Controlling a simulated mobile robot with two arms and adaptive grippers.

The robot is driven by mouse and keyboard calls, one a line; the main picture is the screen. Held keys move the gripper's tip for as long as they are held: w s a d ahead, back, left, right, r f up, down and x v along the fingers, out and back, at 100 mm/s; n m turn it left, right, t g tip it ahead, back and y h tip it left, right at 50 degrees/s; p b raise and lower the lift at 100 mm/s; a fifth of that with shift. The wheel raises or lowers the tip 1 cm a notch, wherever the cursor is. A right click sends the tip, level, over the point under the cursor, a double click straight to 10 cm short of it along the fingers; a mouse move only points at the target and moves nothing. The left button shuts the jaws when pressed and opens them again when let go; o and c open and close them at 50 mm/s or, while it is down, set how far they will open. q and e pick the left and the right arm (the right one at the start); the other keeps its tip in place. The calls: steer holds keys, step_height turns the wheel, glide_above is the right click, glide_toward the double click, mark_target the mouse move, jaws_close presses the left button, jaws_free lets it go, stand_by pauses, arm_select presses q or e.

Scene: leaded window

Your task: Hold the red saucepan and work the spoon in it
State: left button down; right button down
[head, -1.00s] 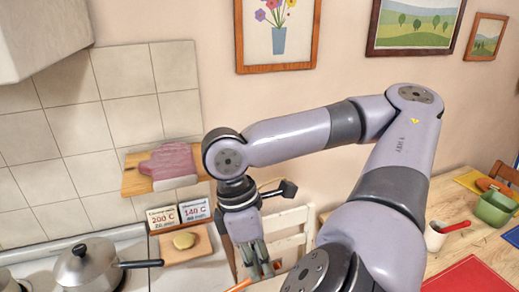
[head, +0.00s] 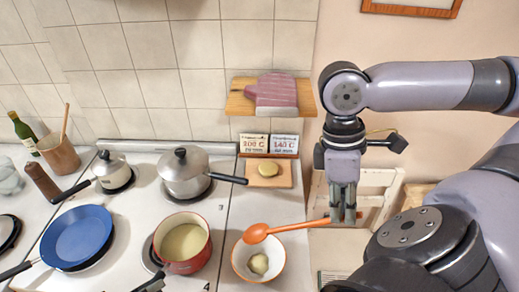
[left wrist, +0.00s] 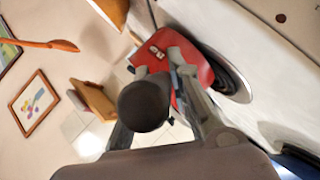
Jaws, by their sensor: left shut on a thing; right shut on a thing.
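The red saucepan (head: 207,252) stands on the stove's front burner at the lower middle of the head view, with pale yellow contents. Its dark handle (head: 150,284) points to the lower left. In the left wrist view my left gripper (left wrist: 160,74) is shut on this handle (left wrist: 143,106), with the red pan (left wrist: 197,72) just beyond. My right gripper (head: 343,216) is shut on the end of the orange spoon (head: 256,233). The spoon lies level, its bowl right of the saucepan and over a white bowl's far rim; it also shows in the left wrist view (left wrist: 50,44).
The white bowl (head: 238,270) with an orange rim holds a pale lump, right of the saucepan. A lidded steel pot (head: 184,178), a smaller lidded pot (head: 110,173) and a blue pan (head: 78,238) stand around. A board (head: 283,181) bears a yellow piece.

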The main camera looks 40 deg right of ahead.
steer(key=shift+w, duration=0.1)
stand_by(0.3)
steer(key=w+a+m, duration=0.4)
steer(key=w+a, duration=1)
steer(key=a, duration=0.3)
step_height(320, 180, down, 12)
steer(key=shift+w+y, duration=0.2)
steer(key=shift+y, duration=0.2)
stand_by(0.6)
steer(key=shift+f, duration=0.1)
steer(key=shift+w+a, duration=0.25)
steer(key=shift+w, duration=0.65)
steer(key=shift+w+a, duration=0.25)
steer(key=shift+w, duration=0.6)
stand_by(1.4)
